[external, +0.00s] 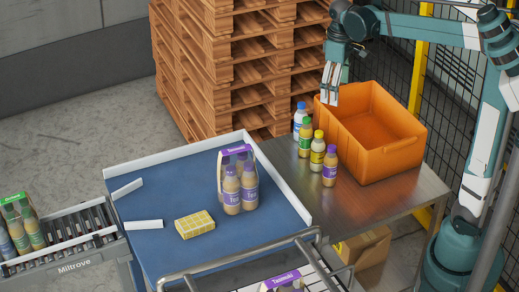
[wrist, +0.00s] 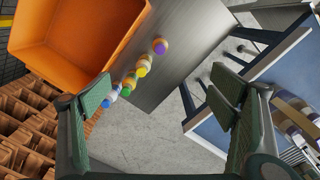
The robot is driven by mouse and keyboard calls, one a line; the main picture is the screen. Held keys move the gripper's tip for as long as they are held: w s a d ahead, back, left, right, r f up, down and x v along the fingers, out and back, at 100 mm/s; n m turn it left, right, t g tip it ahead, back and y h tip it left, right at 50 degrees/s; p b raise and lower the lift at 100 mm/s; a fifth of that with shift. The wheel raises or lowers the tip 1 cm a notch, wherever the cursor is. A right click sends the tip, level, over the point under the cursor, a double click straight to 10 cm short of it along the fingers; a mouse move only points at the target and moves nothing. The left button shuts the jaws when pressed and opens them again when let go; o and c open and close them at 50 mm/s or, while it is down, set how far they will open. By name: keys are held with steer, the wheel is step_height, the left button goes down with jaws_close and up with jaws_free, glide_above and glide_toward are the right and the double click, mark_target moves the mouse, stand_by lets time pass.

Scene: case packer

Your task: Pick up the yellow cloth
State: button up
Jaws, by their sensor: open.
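The yellow cloth (external: 195,223) is a small pale-yellow folded pad with a grid pattern. It lies flat on the blue table (external: 160,257), in front and to the left of a purple-labelled bottle pack. I cannot make out the cloth in the wrist view. My gripper (external: 330,97) is up high beside the orange bin in the external view, well to the right of the cloth and above it. In the wrist view my gripper (wrist: 167,98) has its two green fingers wide apart with nothing between them.
An orange bin (external: 375,130) and several loose bottles (external: 317,153) stand on the metal table (external: 350,205). A bottle pack (external: 238,185) stands close to the cloth. White rails (external: 180,155) edge the blue table. Stacked pallets (external: 235,70) rise behind. A roller conveyor (external: 65,240) is at left.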

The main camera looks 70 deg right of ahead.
step_height(320, 180, up, 4)
steer(key=w+a+m+t+h, duration=0.1)
steer(key=w+a+m, duration=0.1)
steer(key=w+a, duration=0.95)
steer(key=w+a+m+h, duration=0.1)
steer(key=w+a+m, duration=0.1)
steer(key=w+a, duration=1)
steer(key=w+a+m+t, duration=0.2)
steer(key=w+a+m, duration=0.1)
steer(key=a, duration=3.1)
step_height(320, 180, down, 17)
steer(key=h, duration=0.1)
steer(key=shift+d+f+b, duration=0.2)
steer(key=shift+d+b, duration=0.05)
steer(key=shift+b, duration=0.1)
steer(key=shift+s, duration=0.1)
steer(key=shift+f, duration=0.1)
